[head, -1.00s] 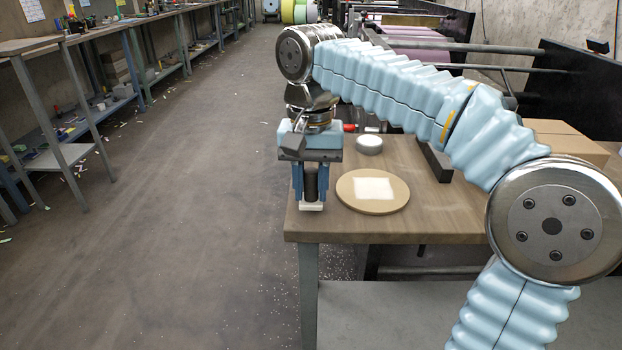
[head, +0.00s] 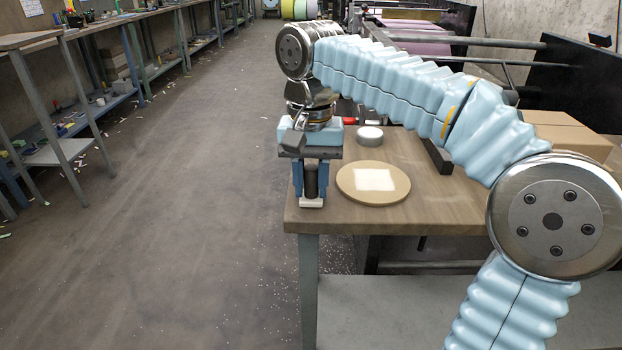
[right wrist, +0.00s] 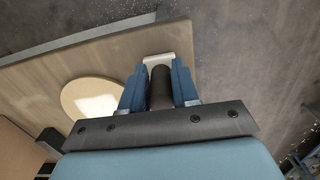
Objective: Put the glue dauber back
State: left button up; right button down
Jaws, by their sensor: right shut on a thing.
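My right gripper (head: 311,192) points straight down at the left end of the wooden table (head: 440,208). It is shut on the dark upright handle of the glue dauber (head: 311,203), whose pale flat head shows below the fingers. The right wrist view also shows the dauber's dark handle (right wrist: 160,90) between the blue fingers, with the pale head past the fingertips. I cannot tell whether the head touches the tabletop. A round tan board (head: 373,197) with a white square patch lies to the right of the dauber. My left gripper is not in view.
A small round grey-white tin (head: 370,136) stands behind the board. A dark bar (head: 438,157) and a cardboard box (head: 565,137) are farther right. Workbenches (head: 75,112) line the left wall. The floor (head: 200,200) between is open, with scattered scraps.

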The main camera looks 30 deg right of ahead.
jog(key=shift+f, duration=0.15)
jog(key=c, duration=0.8)
grip_release()
jog(key=shift+o, duration=0.2)
